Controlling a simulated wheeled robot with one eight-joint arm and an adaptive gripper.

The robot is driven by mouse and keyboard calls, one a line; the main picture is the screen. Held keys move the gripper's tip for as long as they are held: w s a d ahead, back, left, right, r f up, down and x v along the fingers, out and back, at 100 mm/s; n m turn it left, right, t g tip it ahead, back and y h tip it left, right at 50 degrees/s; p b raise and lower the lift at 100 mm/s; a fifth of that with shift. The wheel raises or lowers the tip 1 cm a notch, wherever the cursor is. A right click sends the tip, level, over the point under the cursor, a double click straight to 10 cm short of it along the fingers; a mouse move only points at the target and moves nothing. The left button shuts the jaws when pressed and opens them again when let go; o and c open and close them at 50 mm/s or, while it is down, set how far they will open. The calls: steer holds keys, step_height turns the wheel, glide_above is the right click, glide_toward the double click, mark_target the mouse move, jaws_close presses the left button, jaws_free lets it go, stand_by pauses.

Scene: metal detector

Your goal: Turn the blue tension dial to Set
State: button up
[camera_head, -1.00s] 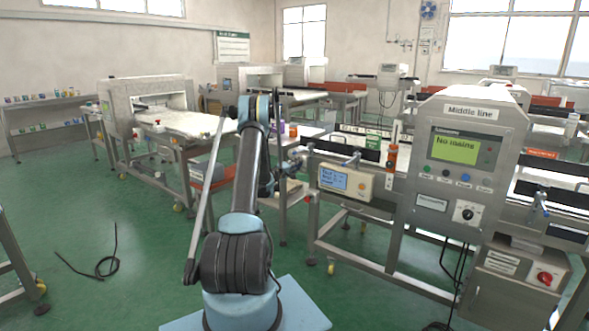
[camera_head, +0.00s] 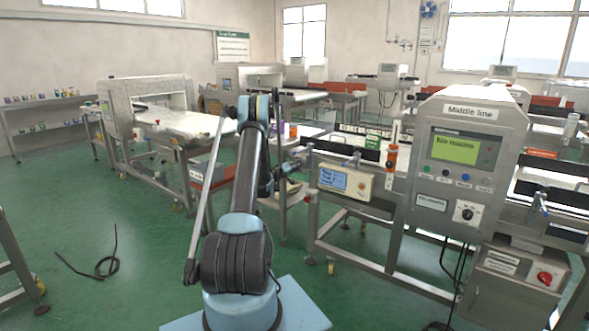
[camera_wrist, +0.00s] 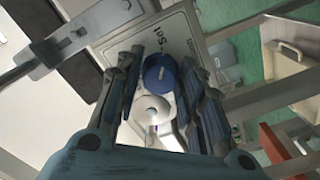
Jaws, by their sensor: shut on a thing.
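The blue tension dial (camera_wrist: 160,74) sits on a pale plate in the wrist view, with a small light mark on its face. The word "Set" (camera_wrist: 161,40) is printed on the plate just above it. I cannot tell exactly where the dial's mark points. My gripper (camera_wrist: 160,88) has one finger on each side of the dial and is shut on it. A white round part with a shaft (camera_wrist: 151,110) shows between the fingers below the dial. In the head view the dial is hidden, and my gripper (camera_head: 297,158) is small near the conveyor's left end.
The Middle line cabinet (camera_head: 468,150) stands to the right, its screen reading "No mains". A beige box with a blue display (camera_head: 346,181) hangs on the conveyor frame beside my gripper. Green floor (camera_head: 130,215) is open at left, with a black cable (camera_head: 105,262) lying on it.

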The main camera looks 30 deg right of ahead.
steer(key=shift+s, duration=0.1)
steer(key=o, duration=1.1)
steer(key=shift+c, duration=0.2)
steer(key=v, duration=1.2)
steer(key=shift+f, duration=0.15)
